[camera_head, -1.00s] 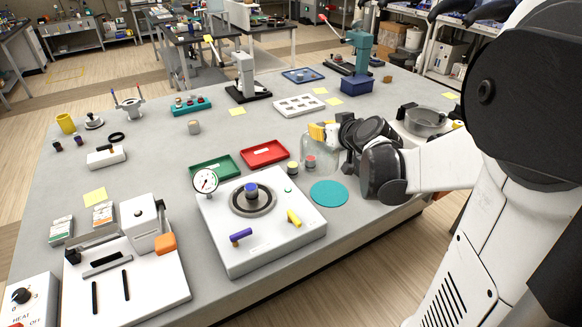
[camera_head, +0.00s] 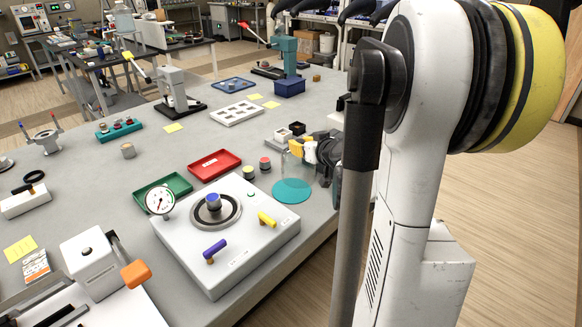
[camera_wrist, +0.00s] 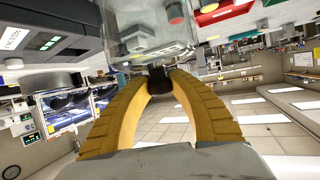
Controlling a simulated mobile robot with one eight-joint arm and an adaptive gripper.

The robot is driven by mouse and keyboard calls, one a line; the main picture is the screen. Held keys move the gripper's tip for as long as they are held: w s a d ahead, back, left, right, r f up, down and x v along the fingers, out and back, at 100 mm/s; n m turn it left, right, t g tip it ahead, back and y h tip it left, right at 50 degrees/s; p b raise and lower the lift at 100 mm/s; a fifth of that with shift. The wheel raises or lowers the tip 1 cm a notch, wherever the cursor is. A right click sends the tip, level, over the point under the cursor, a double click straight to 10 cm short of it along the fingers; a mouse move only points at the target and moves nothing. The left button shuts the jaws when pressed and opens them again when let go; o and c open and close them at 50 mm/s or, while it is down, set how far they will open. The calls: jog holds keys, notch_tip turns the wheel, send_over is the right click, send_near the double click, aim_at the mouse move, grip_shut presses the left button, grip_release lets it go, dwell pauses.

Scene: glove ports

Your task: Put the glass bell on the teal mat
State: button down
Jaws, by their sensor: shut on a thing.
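The clear glass bell (camera_head: 297,168) is faint in the head view, at the far edge of the teal mat (camera_head: 291,193). It overlaps that edge of the mat in the picture; I cannot tell whether its rim touches the mat or hangs above it. My gripper (camera_head: 302,149) has yellow fingers shut on the bell's top. In the wrist view the bell (camera_wrist: 140,28) shows beyond the fingertips (camera_wrist: 159,78), with its dark knob between them. The near part of the mat is bare. My arm hides part of the table to the right.
Two small round pieces, one yellow-topped (camera_head: 249,173) and one red-topped (camera_head: 265,164), stand left of the bell. A white apparatus (camera_head: 228,245) with a gauge lies nearer. A red tray (camera_head: 215,164) and a green tray (camera_head: 163,192) are to the left.

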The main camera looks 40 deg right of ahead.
jog(key=shift+w+a+f+b, duration=0.3)
jog(key=shift+w+a+f, duration=0.55)
jog(key=shift+w, duration=0.1)
jog(key=shift+f+b, duration=0.95)
jog(key=shift+f, duration=0.9)
jog(key=shift+f, duration=0.25)
jog(key=c, duration=1.3)
grip_release()
jog(key=shift+r, duration=0.1)
jog(key=shift+o, duration=0.2)
